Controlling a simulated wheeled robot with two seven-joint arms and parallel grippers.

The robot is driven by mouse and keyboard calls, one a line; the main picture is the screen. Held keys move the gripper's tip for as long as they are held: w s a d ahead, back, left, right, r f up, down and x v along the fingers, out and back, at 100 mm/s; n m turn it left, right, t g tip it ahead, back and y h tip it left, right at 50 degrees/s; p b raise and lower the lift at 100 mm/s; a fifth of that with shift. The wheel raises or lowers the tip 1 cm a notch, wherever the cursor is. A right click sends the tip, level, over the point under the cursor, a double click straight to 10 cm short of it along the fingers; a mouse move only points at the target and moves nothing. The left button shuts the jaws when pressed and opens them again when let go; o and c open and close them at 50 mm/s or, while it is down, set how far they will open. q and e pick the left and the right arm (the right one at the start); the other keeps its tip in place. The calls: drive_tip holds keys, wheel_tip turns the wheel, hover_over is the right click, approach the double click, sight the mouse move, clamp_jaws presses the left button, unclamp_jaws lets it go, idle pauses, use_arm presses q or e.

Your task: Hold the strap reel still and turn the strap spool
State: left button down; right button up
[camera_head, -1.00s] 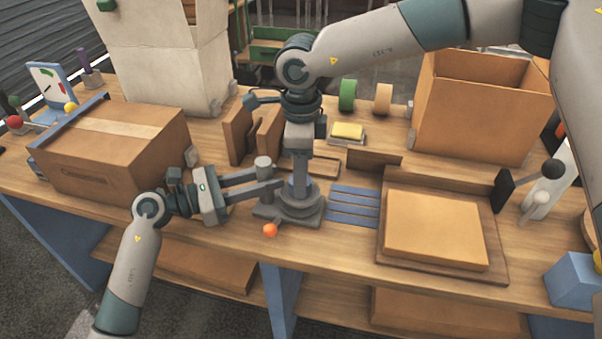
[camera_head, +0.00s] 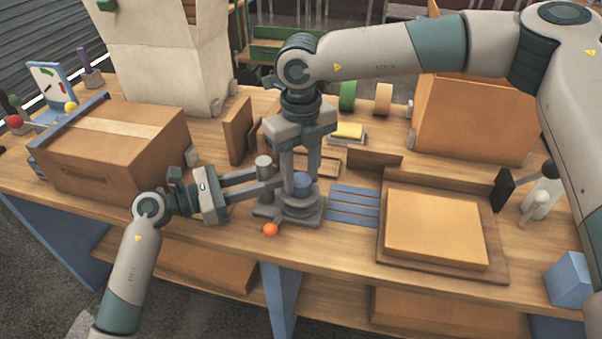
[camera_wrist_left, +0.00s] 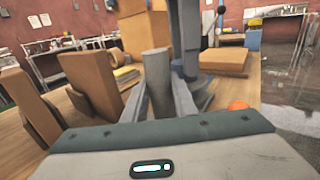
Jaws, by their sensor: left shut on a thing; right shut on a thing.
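The strap reel (camera_head: 277,215) is a grey stand with a round base and an upright grey post at its left, by the table's front edge. My left gripper (camera_head: 264,181) comes from the left and is shut on that post (camera_head: 264,164); the post also shows between the fingers in the left wrist view (camera_wrist_left: 157,78). The strap spool (camera_head: 302,184), a blue-grey cylinder, sits on the round base. My right gripper (camera_head: 301,170) points straight down from above, shut on the spool, one finger each side. An orange ball (camera_head: 270,230) sits at the reel's front.
A closed carton (camera_head: 115,155) stands at the left, an open box (camera_head: 475,125) at the back right. Blue strips (camera_head: 354,206) and a flat carton on a tray (camera_head: 492,274) lie right of the reel. Brown panels (camera_head: 237,130) stand behind it.

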sight(301, 180)
drive_tip(key=shift+m, duration=1.4)
drive_tip(key=o, duration=1)
drive_tip(key=shift+o, duration=0.2)
drive_tip(key=shift+r, duration=0.1)
wheel_tip(301, 180, up, 12)
